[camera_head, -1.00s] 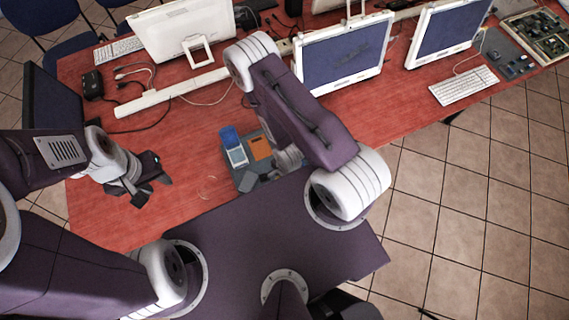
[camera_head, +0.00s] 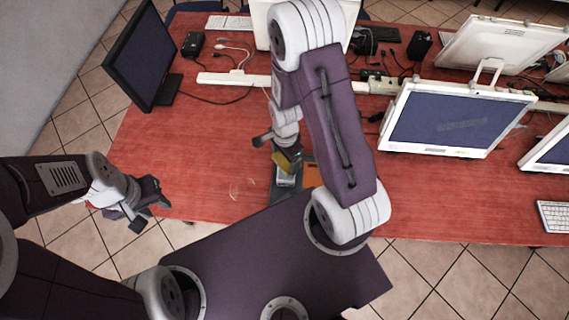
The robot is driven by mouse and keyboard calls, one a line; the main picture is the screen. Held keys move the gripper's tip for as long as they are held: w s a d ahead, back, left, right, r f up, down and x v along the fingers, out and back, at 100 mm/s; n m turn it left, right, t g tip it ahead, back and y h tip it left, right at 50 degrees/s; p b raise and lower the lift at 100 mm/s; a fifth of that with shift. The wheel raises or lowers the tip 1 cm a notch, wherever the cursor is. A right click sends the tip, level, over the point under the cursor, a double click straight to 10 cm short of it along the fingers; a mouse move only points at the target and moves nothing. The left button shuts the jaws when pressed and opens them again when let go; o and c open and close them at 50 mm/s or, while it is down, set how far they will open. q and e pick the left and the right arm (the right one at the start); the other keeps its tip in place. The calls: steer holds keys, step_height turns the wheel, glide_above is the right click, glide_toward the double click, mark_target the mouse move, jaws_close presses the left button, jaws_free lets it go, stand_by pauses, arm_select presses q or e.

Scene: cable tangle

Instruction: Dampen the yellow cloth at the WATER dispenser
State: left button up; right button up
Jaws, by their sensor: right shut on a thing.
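My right gripper (camera_head: 287,160) hangs over a grey tray near the table's front edge. It is shut on a small yellow piece, the yellow cloth (camera_head: 279,162). Just below the cloth in the picture is a small pale container with some blue (camera_head: 286,179), partly covered by the gripper. I cannot read any WATER label, so I cannot tell whether this is the dispenser. I cannot tell whether cloth and container touch. My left gripper (camera_head: 152,206) is at the left by the table's front edge, fingers apart and empty.
The grey tray (camera_head: 279,197) also holds an orange item (camera_head: 312,175), partly behind my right arm. A dark monitor (camera_head: 140,55) stands at the back left, a white-framed monitor (camera_head: 455,120) at the right. A white bar and cables lie behind. The red table (camera_head: 195,150) between my grippers is mostly clear.

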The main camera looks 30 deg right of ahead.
mark_target(285, 168)
steer(key=shift+f+b, duration=2.85)
steer(key=shift+f, duration=0.25)
steer(key=shift+r, duration=0.1)
steer(key=shift+f+b, duration=0.35)
steer(key=shift+f, duration=0.15)
steer(key=shift+f, duration=0.1)
step_height(285, 168, up, 7)
steer(key=p, duration=0.7)
